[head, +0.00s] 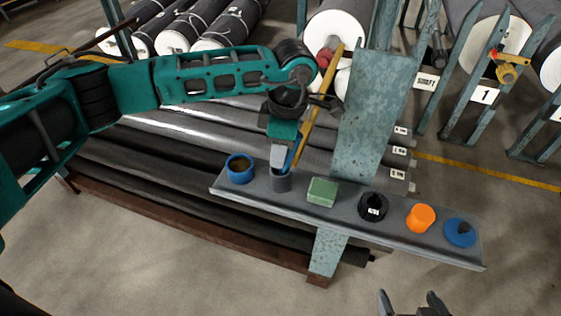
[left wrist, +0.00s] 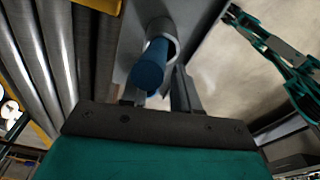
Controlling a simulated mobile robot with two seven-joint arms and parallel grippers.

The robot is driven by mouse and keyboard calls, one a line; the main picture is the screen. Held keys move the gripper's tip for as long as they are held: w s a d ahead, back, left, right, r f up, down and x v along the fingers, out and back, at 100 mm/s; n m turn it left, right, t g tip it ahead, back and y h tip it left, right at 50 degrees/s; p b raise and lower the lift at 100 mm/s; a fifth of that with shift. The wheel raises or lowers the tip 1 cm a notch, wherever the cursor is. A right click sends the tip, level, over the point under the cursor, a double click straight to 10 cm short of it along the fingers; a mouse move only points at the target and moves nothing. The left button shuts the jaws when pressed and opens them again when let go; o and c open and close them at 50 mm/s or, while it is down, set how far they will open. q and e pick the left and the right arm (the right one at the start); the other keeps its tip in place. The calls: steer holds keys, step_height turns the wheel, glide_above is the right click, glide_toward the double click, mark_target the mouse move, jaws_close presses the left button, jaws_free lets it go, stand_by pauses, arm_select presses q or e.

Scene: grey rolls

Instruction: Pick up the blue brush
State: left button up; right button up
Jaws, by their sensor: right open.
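The blue brush stands in a grey cup (head: 280,182) on the shelf. Its blue handle (left wrist: 151,66) sticks up toward the camera in the left wrist view, with the pale cup rim (left wrist: 166,29) around it. My left gripper (head: 281,165) is just above the cup, pointing down, with its two fingers on either side of the handle. The handle hides part of one finger, so I cannot tell whether they touch it. The bristles are not visible. My right gripper (head: 413,301) is open and empty at the bottom edge of the head view.
A narrow grey shelf (head: 340,211) also holds a blue roll (head: 239,168), a green block (head: 322,191), a black round item (head: 373,206), an orange cylinder (head: 421,217) and a blue disc (head: 460,232). A steel post (head: 368,110) rises behind it. Long dark rolls lie behind.

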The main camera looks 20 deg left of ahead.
arm_select(q)
jaws_close()
stand_by(0.3)
steer(key=shift+r, duration=0.1)
step_height(320, 180, up, 20)
stand_by(0.7)
steer(key=o, duration=1)
jaws_free()
